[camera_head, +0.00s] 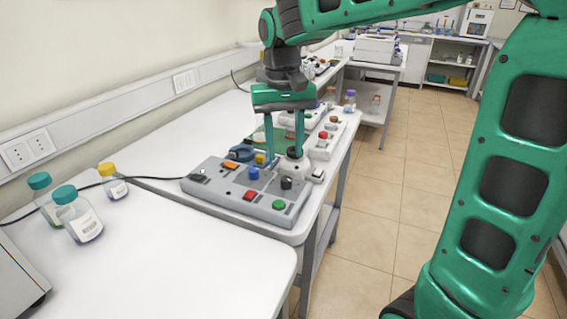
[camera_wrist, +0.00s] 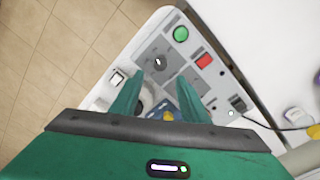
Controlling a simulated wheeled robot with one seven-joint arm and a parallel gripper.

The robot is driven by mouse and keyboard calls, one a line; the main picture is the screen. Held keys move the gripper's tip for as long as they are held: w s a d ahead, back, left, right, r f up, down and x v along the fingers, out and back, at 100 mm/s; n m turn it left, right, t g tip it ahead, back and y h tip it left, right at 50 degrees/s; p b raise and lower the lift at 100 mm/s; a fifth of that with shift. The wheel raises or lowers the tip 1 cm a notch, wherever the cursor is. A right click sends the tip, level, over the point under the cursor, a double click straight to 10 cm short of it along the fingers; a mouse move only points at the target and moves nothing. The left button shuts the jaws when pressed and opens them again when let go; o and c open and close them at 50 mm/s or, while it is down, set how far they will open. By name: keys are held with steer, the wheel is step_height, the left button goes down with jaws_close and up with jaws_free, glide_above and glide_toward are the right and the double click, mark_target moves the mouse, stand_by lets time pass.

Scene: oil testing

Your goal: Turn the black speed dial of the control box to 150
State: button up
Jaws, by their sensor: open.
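The grey control box (camera_head: 232,193) lies on the white bench in the head view, with a black dial (camera_head: 286,183) at its right side. The black dial also shows in the wrist view (camera_wrist: 158,62), just beyond and between my fingertips. A blue dial (camera_head: 253,173), a red button (camera_head: 249,195) and a green button (camera_head: 278,205) are on the same box. My gripper (camera_head: 283,158) is open, pointing down over the far side of the box. In the wrist view the gripper (camera_wrist: 162,78) has nothing between its fingers. The dial's scale is too small to read.
Bottles with teal caps (camera_head: 78,216) and one with a yellow cap (camera_head: 112,182) stand left of the box. A white device with a black knob (camera_head: 295,153) is close behind the box.

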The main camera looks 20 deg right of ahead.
steer(key=shift+r, duration=1.5)
steer(key=s+d+f+m, duration=0.2)
steer(key=s+d+f, duration=0.2)
steer(key=s+d, duration=0.8)
steer(key=s+d+f+m, duration=0.1)
steer(key=s+d+f, duration=0.2)
steer(key=s, duration=0.4)
steer(key=s+d+f+m, duration=0.1)
steer(key=s+d+f, duration=0.2)
steer(key=s+f, duration=0.2)
steer(key=shift+s+d+m+y, duration=0.3)
steer(key=shift+s, duration=0.7)
steer(key=shift+w+f, duration=0.1)
steer(key=shift+w, duration=0.05)
steer(key=shift+w+f, duration=0.2)
steer(key=shift+w, duration=0.3)
